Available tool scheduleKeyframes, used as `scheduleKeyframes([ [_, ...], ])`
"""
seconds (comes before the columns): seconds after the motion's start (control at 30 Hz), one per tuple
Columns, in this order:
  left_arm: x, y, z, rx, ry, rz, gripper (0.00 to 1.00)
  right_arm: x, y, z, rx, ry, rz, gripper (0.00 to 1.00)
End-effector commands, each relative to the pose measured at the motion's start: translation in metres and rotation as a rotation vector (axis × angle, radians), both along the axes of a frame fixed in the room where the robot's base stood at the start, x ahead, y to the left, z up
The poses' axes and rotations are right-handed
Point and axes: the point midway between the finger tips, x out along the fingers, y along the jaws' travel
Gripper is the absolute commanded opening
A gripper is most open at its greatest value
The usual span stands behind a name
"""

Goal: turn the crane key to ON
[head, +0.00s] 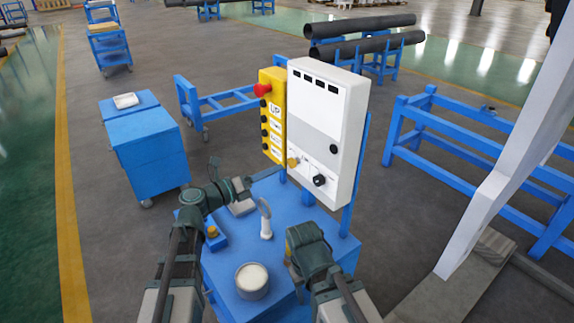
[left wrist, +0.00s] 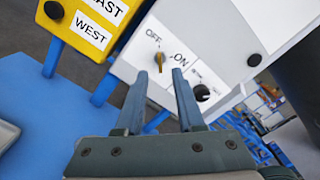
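The white control box (head: 328,125) stands upright behind the blue cart. The brass crane key (head: 293,162) sits low on its front; in the left wrist view the key (left wrist: 160,62) is near the OFF and ON labels, with ON to its right. Whether it points to OFF or ON is unclear. My left gripper (head: 246,184) is in front of and left of the box. In the left wrist view its fingers (left wrist: 160,73) are apart and empty, with the key seen beyond the gap. My right gripper (head: 299,243) is over the cart's right side; its fingers cannot be made out.
A black knob (head: 319,180) is right of the key. A yellow pendant (head: 271,115) with a red button hangs left of the box. The blue cart top (head: 225,262) carries a round tin (head: 252,281) and a white upright item (head: 265,220). A white post (head: 500,190) stands right.

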Motion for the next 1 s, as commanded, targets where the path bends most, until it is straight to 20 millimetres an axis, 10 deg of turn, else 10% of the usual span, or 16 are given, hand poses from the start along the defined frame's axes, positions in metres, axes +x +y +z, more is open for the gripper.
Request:
scheduleKeyframes([
  [0.77,0.033,-0.045,0.0,0.001,0.0,0.001,0.38,0.0,0.0,0.0,0.0,0.0,0.0,0.5],
  [1.0,0.033,-0.045,0.0,0.0,0.0,0.0,0.0,0.0,0.0,0.0,0.0,0.0,0.0,0.5],
])
